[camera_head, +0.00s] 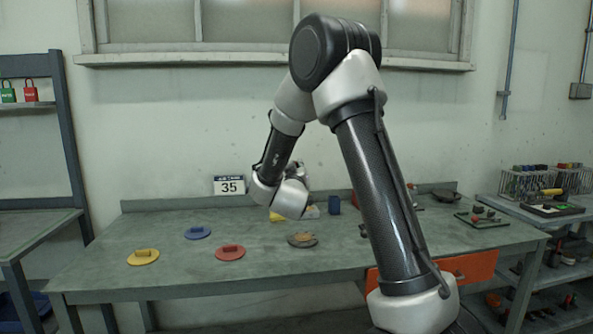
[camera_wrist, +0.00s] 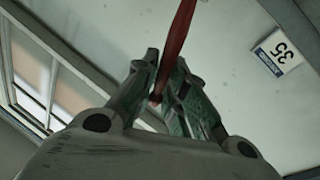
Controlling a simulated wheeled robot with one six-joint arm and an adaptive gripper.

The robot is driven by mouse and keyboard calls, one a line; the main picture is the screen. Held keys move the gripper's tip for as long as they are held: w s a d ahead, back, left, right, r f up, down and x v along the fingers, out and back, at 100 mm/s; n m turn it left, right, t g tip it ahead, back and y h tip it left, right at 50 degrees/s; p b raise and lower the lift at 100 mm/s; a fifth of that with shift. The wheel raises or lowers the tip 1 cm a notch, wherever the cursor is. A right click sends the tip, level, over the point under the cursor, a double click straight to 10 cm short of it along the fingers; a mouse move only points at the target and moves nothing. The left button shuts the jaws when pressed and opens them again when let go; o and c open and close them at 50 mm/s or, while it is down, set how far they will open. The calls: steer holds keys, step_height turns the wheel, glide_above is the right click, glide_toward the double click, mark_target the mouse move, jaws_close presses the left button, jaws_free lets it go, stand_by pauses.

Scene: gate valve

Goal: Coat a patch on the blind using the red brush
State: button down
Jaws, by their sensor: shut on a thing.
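In the wrist view my gripper (camera_wrist: 165,70) is shut on the red brush (camera_wrist: 179,32), whose red handle runs up between the fingers and out of the top of the picture. The brush's bristles are not visible. In the head view my arm's wrist is above the back middle of the bench, and the fingers and brush are mostly hidden behind it. On the bench lie a yellow disc (camera_head: 143,257), a blue disc (camera_head: 197,233) and a red disc (camera_head: 230,253), each with a raised grip. A grey-brown round piece (camera_head: 302,240) lies right of them. I cannot tell which is the blind.
The green bench (camera_head: 190,278) is clear along its front left. A dark blue cup (camera_head: 334,204) and a yellow item (camera_head: 277,216) stand near the back. A tray (camera_head: 482,218) with small parts lies at the right. A "35" sign (camera_head: 229,186) is behind the bench.

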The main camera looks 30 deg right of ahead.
steer(key=shift+s+d+f, duration=0.1)
steer(key=shift+d+f, duration=0.35)
steer(key=shift+d, duration=0.2)
steer(key=shift+d+f, duration=0.1)
steer(key=shift+f, duration=2.25)
steer(key=shift+s+d, duration=0.1)
